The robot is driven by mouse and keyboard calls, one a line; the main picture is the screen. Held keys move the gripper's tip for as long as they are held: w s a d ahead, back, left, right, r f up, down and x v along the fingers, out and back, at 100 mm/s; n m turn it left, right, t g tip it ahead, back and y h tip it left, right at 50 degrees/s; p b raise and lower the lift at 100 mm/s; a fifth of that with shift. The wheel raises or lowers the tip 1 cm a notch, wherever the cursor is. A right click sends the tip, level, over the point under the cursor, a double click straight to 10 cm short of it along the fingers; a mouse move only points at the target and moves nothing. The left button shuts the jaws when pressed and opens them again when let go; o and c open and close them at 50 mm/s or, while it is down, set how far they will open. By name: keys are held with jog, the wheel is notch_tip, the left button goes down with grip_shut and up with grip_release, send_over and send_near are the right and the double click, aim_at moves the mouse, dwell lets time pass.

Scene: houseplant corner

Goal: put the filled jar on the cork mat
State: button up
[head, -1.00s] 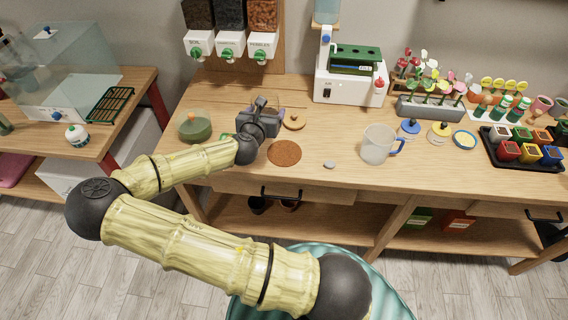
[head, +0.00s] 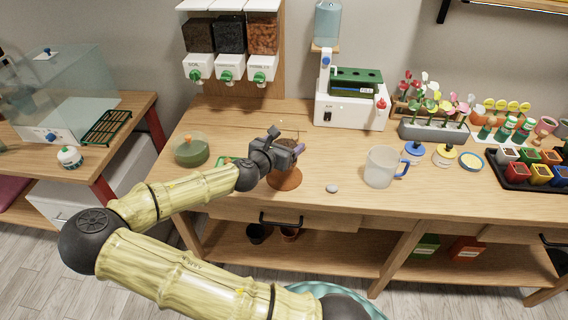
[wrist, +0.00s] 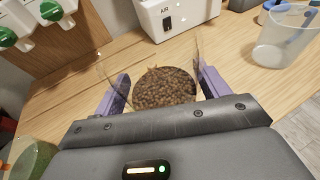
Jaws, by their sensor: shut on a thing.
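My gripper (head: 289,151) is shut on a clear glass jar (wrist: 166,87) filled with brown granules. In the wrist view its purple fingers (wrist: 165,92) sit on either side of the jar, which looks about upright. In the head view most of the jar is hidden behind my gripper. The round brown cork mat (head: 285,181) lies near the table's front edge, and my gripper and the jar are over or just behind its far part. I cannot tell whether the jar touches the mat. The mat is hidden in the wrist view.
A green-filled dish (head: 191,152) stands left of my gripper. A grey stone (head: 332,188) and a clear jug with a blue handle (head: 381,167) are to the right. Dispensers (head: 229,66) hang behind, and a white machine (head: 350,110) stands at the back.

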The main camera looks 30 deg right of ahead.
jog(key=shift+f, duration=1.1)
jog(key=shift+f, duration=1.85)
jog(key=shift+f, duration=0.2)
jog(key=o, duration=1.3)
jog(key=shift+c, duration=0.2)
jog(key=shift+r, duration=0.2)
jog(key=v, duration=1.2)
jog(key=shift+b, duration=0.35)
jog(key=shift+s, duration=0.1)
